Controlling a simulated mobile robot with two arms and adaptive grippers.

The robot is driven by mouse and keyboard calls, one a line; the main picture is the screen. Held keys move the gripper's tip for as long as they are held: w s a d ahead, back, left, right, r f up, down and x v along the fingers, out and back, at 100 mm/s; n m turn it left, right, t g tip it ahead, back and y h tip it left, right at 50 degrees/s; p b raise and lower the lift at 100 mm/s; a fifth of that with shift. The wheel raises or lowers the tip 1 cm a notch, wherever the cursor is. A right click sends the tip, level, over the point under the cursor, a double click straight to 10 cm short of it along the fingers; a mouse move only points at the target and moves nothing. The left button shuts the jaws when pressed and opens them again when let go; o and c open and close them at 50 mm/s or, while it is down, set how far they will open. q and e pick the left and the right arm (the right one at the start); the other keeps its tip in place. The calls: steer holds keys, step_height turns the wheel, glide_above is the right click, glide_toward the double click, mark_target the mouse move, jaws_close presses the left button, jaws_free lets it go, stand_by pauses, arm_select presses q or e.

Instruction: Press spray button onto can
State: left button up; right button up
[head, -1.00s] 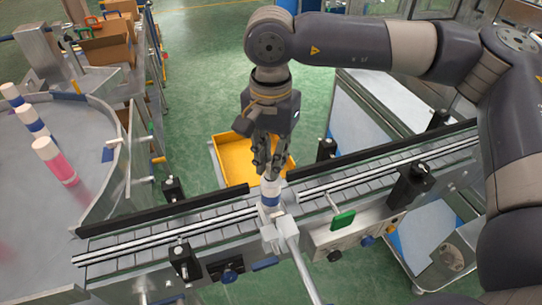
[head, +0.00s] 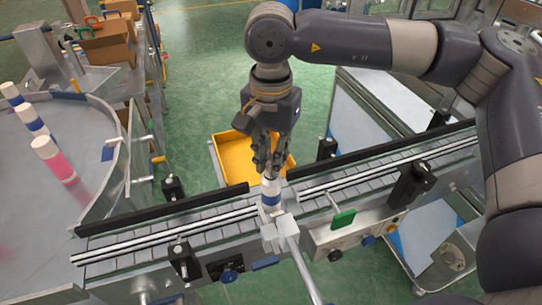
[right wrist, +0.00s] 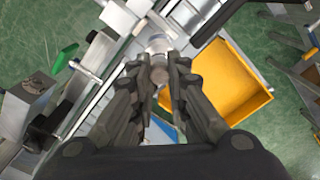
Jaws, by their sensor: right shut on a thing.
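A white can with a blue band (head: 271,197) stands upright on the conveyor, beside a pale clamp-like fixture. My right gripper (head: 267,170) points down right above the can's top. In the right wrist view, its fingers (right wrist: 158,78) are closed around a small round greyish piece, which looks like the spray button (right wrist: 159,75). The pale can top (right wrist: 157,45) shows just beyond the fingertips. The fingers hide whether the button touches the can. My left gripper is not in view.
The conveyor (head: 215,222) runs across the view with dark guide rails and black posts. A yellow bin (head: 225,150) lies behind it. A round table (head: 60,235) at left carries several cans. A fixture rod (head: 300,270) extends towards the front.

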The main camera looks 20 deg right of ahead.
steer(key=shift+b, duration=0.3)
stand_by(0.7)
stand_by(0.4)
steer(key=o, duration=0.7)
steer(key=o, duration=0.6)
steer(key=shift+r, duration=0.1)
